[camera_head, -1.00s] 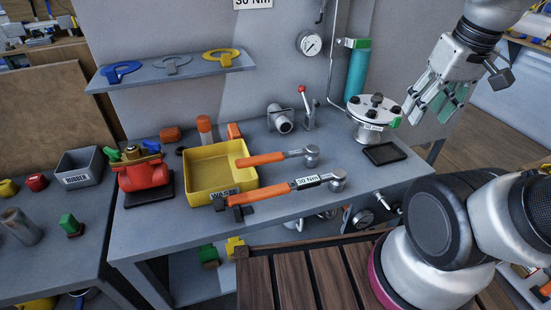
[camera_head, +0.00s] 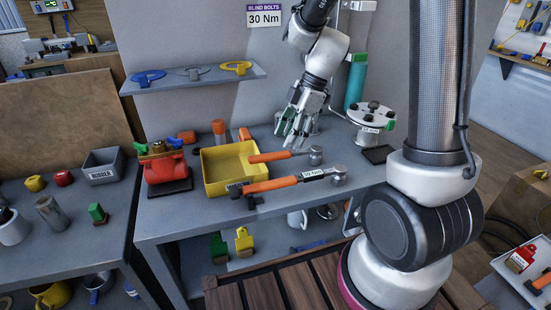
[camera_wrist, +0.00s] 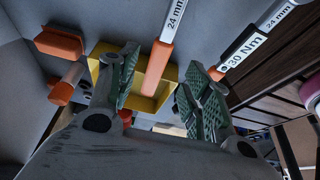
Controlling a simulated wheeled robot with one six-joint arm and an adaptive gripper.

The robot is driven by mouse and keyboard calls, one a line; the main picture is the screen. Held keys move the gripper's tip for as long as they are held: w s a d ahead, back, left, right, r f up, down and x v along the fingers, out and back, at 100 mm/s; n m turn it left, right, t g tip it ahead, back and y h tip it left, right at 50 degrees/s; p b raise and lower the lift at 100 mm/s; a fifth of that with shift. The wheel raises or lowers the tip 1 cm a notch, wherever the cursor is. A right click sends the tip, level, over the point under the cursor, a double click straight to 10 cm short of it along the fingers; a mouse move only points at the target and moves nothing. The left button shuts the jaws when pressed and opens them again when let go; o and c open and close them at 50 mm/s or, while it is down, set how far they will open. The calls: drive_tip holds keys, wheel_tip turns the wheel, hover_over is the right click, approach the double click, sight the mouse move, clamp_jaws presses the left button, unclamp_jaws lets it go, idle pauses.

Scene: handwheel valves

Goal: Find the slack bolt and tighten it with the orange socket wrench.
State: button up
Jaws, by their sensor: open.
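Two wrenches with orange handles lie on the grey bench in the head view. The rear wrench (camera_head: 270,157) rests over the yellow tray's right side and has a grey socket head at its right end. The front wrench (camera_head: 272,185) carries a 30 Nm label. A round flange with dark bolts (camera_head: 372,115) stands at the bench's right rear; which bolt is slack cannot be told.
A yellow tray (camera_head: 207,175), a red valve body (camera_head: 163,168) and orange-capped parts stand on the bench's left. A shelf (camera_head: 195,79) with ring-shaped keys is above. A sign (camera_head: 264,17) reads BLIND BOLTS 30 Nm. A dark pad (camera_head: 378,154) lies before the flange.

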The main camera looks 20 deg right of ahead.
sight(282, 153)
drive_tip(key=x, duration=0.7)
drive_tip(key=shift+a+f, duration=0.1)
drive_tip(key=shift+f, duration=0.15)
clamp_jaws()
